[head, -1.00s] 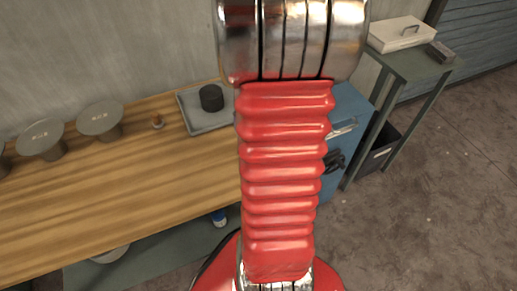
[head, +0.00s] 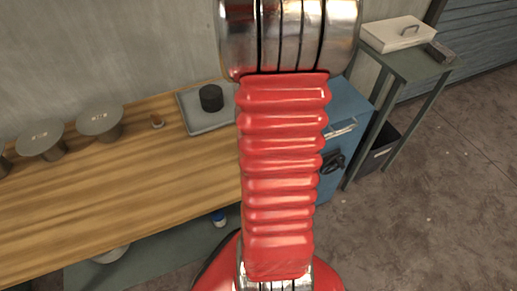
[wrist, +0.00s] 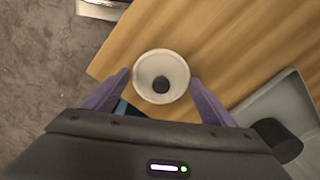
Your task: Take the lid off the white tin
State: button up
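A round, whitish tin (wrist: 142,88) with a dark knob (wrist: 161,84) at its middle, apparently on its lid, stands on the wooden bench in the wrist view. My arm hides that spot in the head view. My gripper (wrist: 160,75) is open above the tin, its two purple fingers apart on the tin's left and right. I cannot tell how high the fingertips are or whether they touch it. Nothing is held.
A grey tray (head: 190,116) with a dark cylinder (head: 210,98) is on the bench (head: 130,175); the cylinder shows close to my gripper in the wrist view (wrist: 280,138). Mushroom-shaped metal forms (head: 100,120) stand further left. A pale box (head: 398,34) with a handle sits on a side table.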

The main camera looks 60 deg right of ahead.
jog(key=c, duration=0.6)
notch_tip(320, 180, up, 10)
jog(key=shift+r, duration=0.1)
dwell(0.4)
dwell(0.4)
